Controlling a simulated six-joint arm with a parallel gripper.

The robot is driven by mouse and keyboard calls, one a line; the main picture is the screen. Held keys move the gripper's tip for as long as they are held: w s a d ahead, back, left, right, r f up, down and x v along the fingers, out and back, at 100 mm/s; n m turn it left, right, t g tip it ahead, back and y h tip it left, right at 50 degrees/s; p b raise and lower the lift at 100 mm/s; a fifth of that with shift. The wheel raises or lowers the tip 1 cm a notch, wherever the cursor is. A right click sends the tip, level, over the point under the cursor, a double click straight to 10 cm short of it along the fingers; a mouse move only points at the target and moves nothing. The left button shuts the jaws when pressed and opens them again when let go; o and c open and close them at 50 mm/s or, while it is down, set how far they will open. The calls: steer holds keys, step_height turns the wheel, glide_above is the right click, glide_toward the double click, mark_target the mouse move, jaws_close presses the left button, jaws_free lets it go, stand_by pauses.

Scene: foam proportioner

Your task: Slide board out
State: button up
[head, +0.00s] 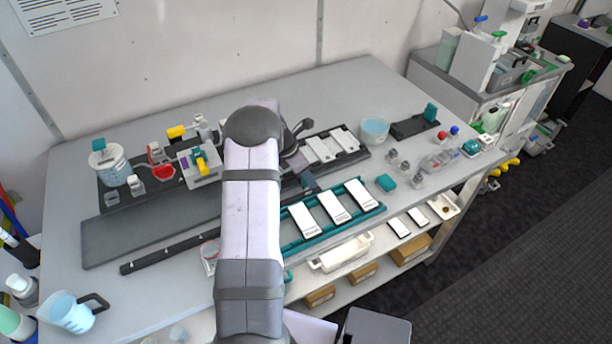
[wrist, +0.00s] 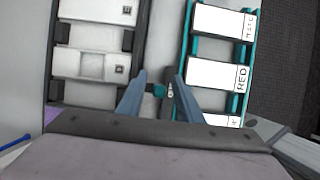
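A dark rack (wrist: 53,92) holds white boards with small dark squares, such as the board (wrist: 92,66), on the left of the wrist view. White boards also lie in that rack (head: 366,155) in the head view, at the back of the table. A teal frame (head: 379,208) nearer the front edge holds labelled white plates, one reading RED (wrist: 212,74). My gripper (wrist: 160,78) is over the strip between rack and frame. Its two fingers are apart, with a small teal knob (wrist: 158,91) showing between them. Contact with the knob cannot be told.
A dark flat panel (head: 140,228) and a black bar (head: 150,262) lie left of my arm. A pale blue bowl (head: 374,131), small bottles and a teal block (head: 386,183) stand to the right. A lower shelf holds a white tray (head: 342,254).

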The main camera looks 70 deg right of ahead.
steer(key=shift+w+a, duration=0.1)
steer(key=shift+w, duration=0.05)
steer(key=b+v, duration=0.3)
steer(key=v, duration=0.4)
steer(key=shift+r, duration=0.1)
stand_by(0.4)
